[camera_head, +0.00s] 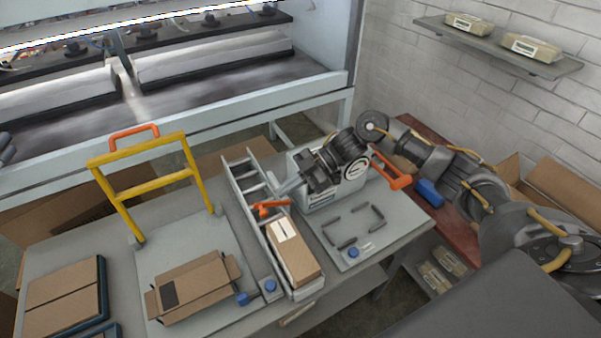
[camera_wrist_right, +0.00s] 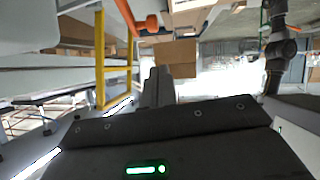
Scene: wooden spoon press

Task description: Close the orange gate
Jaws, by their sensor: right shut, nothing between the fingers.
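The orange gate (camera_head: 268,207) appears to be the small orange bar-like piece across the narrow grey channel (camera_head: 241,190) on the table. A cardboard box (camera_head: 293,250) lies in the channel on its near side. My right gripper (camera_head: 281,189) is shut and empty, just above and beyond the orange piece; whether they touch cannot be told. In the right wrist view its fingers (camera_wrist_right: 158,88) are together, and an orange part (camera_wrist_right: 148,25) shows above them. My left gripper is not in view.
A yellow frame (camera_head: 150,188) with an orange handle stands on the left, behind an open carton (camera_head: 193,287). A white machine (camera_head: 325,197) with an orange handle (camera_head: 391,169) stands right of the channel. Dark bars (camera_head: 352,225) lie on a plate in front of it.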

